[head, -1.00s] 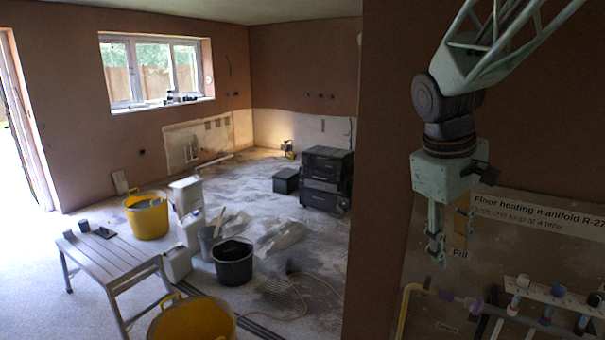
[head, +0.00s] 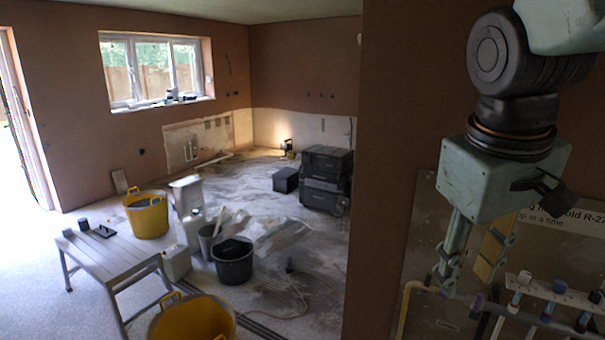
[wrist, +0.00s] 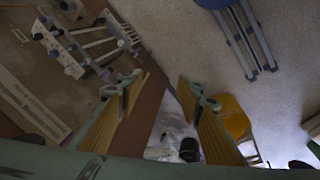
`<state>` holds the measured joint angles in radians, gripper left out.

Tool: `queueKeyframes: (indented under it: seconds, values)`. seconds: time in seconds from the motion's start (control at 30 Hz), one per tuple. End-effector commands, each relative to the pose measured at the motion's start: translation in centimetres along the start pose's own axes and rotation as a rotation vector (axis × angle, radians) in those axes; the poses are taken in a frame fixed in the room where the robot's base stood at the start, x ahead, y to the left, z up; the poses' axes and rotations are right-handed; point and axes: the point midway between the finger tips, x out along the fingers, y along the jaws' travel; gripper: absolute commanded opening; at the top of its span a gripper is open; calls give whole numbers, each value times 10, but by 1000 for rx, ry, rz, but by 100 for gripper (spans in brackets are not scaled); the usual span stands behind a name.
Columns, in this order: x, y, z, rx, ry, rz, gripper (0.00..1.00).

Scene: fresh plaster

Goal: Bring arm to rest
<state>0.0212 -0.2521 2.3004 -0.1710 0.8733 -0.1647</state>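My gripper (head: 466,268) hangs fingers down at the right of the head view, in front of the floor heating manifold (head: 545,304). In the wrist view my gripper (wrist: 166,94) shows two fingers with wooden-looking inner faces, spread well apart. Nothing is between them. The manifold also shows in the wrist view (wrist: 80,46), at the upper left beyond the left finger. In the head view my gripper's body covers part of the printed sign (head: 565,217). I see no contact between the fingers and the manifold, but the exact distance is hard to tell.
A brown wall edge (head: 352,180) stands left of the arm. Beyond it are a grey work platform (head: 112,260), yellow tubs (head: 147,215), a black bucket (head: 233,263) and black toolboxes (head: 326,178). Bare floor lies at the left.

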Motion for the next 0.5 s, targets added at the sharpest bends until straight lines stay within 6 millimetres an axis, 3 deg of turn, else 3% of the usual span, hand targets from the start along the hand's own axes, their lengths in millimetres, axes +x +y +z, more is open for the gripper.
queueKeyframes:
  seconds: [0.5]
  values:
    - [-20,-42,68,131,69,-52,33]
